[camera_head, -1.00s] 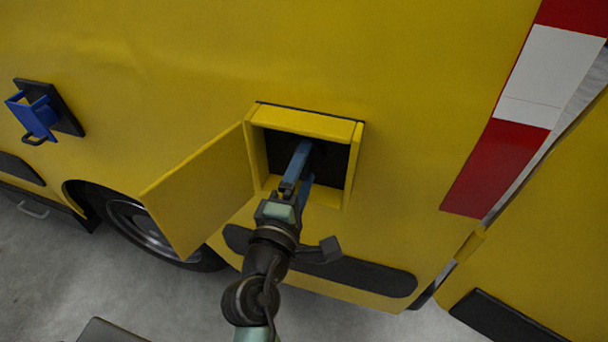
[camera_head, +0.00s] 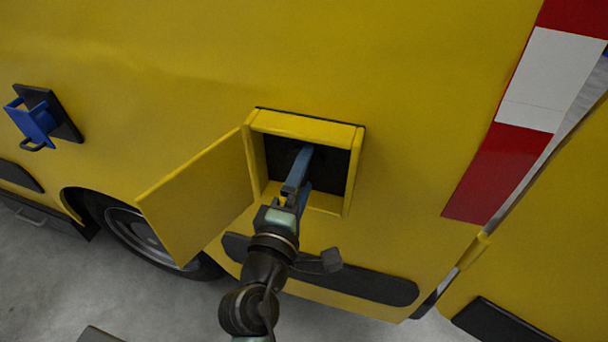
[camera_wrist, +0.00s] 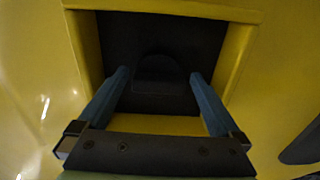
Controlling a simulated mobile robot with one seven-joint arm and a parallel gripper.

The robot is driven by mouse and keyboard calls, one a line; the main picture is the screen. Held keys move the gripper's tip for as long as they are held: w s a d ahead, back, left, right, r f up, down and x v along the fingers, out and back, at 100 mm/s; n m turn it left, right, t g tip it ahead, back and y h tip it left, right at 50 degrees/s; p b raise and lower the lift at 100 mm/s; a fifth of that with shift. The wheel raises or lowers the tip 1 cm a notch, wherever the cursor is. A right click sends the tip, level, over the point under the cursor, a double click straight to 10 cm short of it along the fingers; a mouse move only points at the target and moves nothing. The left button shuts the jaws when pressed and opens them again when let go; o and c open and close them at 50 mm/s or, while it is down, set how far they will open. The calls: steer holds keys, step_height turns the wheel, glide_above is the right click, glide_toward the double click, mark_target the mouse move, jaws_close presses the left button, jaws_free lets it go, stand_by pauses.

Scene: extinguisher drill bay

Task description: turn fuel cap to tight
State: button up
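The dark fuel cap (camera_wrist: 157,68) sits at the back of a square recess, low in contrast against the black back wall. In the wrist view my gripper (camera_wrist: 159,74) has its two blue fingers spread wide, one on each side of the cap, with a visible gap to it. In the head view my gripper (camera_head: 304,150) reaches into the recess, and its fingers and the shadow hide the cap. The yellow fuel door (camera_head: 195,198) hangs open to the left of the recess.
The recess's yellow frame (camera_head: 305,125) closely surrounds my fingers. A blue bracket on a black plate (camera_head: 35,122) is on the yellow vehicle side at the left. A wheel (camera_head: 140,230) is below the open door. The panel right of the recess is clear.

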steer(key=shift+s, duration=0.1)
steer(key=b+v, duration=0.2)
steer(key=v, duration=1)
steer(key=shift+s+b, duration=0.35)
steer(key=shift+s, duration=0.05)
steer(key=shift+w+a+r, duration=0.1)
steer(key=shift+a+r, duration=0.05)
steer(key=shift+r, duration=0.05)
